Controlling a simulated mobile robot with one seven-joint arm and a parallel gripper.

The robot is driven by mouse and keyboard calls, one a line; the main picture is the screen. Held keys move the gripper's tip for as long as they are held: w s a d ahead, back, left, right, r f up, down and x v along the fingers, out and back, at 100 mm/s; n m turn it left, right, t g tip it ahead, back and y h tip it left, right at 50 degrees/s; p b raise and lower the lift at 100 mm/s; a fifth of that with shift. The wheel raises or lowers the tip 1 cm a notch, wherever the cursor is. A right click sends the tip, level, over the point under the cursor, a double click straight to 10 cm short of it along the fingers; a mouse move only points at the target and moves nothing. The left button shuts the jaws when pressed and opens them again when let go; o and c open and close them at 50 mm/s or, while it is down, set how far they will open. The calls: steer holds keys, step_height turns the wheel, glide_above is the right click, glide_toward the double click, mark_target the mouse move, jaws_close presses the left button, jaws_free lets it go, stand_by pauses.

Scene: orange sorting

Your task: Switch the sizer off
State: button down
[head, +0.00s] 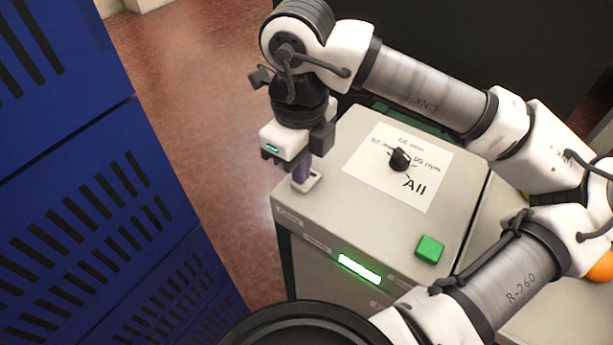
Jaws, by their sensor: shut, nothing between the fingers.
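The sizer is the pale grey control box (330,225) in the middle of the head view. My gripper (300,168) points down at the box's far left corner, with its fingers shut and nothing seen held. Its tip is right above or at a small pale switch plate (309,182); I cannot tell whether they touch. The switch's lever is hidden or not distinguishable from the fingers. A green indicator (359,268) glows on the box's front face.
A black selector dial (399,159) sits on a white label sheet marked "All". A green button (429,249) is near the front edge. Blue slatted crates (80,200) stand at left, with reddish floor (200,100) between. An orange (602,266) shows at the right edge.

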steer(key=shift+f+b, duration=0.7)
stand_by(0.3)
steer(key=shift+r+p, duration=1.8)
steer(key=shift+r, duration=1.75)
steer(key=shift+f, duration=0.1)
